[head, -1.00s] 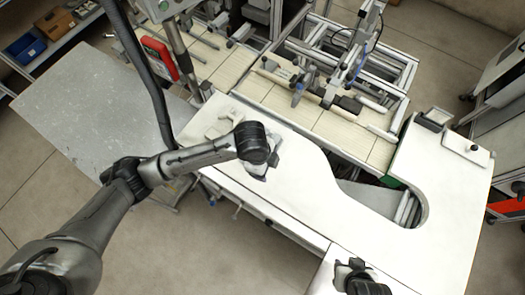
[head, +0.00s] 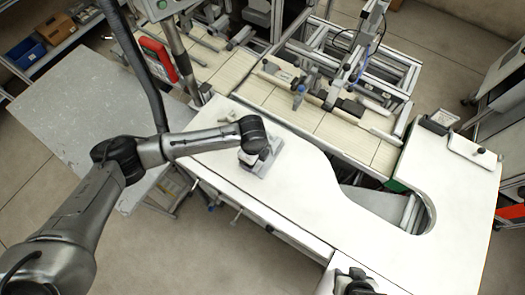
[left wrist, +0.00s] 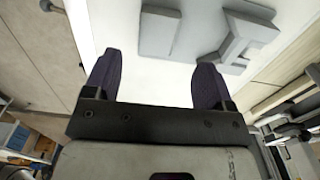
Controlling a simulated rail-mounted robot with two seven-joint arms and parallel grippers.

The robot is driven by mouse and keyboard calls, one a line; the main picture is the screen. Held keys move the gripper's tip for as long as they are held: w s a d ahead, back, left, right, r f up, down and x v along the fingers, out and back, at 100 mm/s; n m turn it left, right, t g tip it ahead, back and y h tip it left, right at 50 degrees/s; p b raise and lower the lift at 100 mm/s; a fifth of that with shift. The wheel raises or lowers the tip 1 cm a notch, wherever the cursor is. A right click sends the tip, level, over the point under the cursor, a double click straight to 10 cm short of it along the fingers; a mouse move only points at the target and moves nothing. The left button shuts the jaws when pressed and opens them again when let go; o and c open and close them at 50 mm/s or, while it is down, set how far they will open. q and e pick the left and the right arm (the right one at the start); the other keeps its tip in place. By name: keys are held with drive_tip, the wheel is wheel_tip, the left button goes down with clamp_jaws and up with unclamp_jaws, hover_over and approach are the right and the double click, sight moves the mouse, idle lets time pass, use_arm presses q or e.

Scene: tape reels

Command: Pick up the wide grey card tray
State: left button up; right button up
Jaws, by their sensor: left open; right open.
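Two grey pieces lie on the white worktop in the left wrist view: a plain flat block (left wrist: 159,31) and a more stepped piece (left wrist: 247,30) to its right. I cannot tell which is the wide grey card tray. My left gripper (left wrist: 152,78) is open and empty, its dark fingers spread short of both pieces. In the head view a grey piece (head: 262,167) shows just below my left wrist, which partly covers it. My right gripper (head: 355,280) is open at the bottom edge, over the worktop's near end.
The white worktop (head: 310,190) is mostly clear and curves around a cutout at the right. A conveyor frame (head: 320,115) stands behind it. A small tray-like holder (head: 472,152) sits at its far right. A grey table (head: 85,125) stands at the left.

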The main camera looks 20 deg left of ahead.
use_arm(q)
drive_tip(key=shift+s+a+f+p, duration=0.1)
drive_tip(key=shift+f+p, duration=0.1)
drive_tip(key=shift+f, duration=1.3)
drive_tip(key=shift+a+f+p, duration=0.1)
drive_tip(key=shift+f+p, duration=0.05)
drive_tip(key=shift+f, duration=1.35)
drive_tip(key=c, duration=1.1)
drive_tip(key=shift+r, duration=0.1)
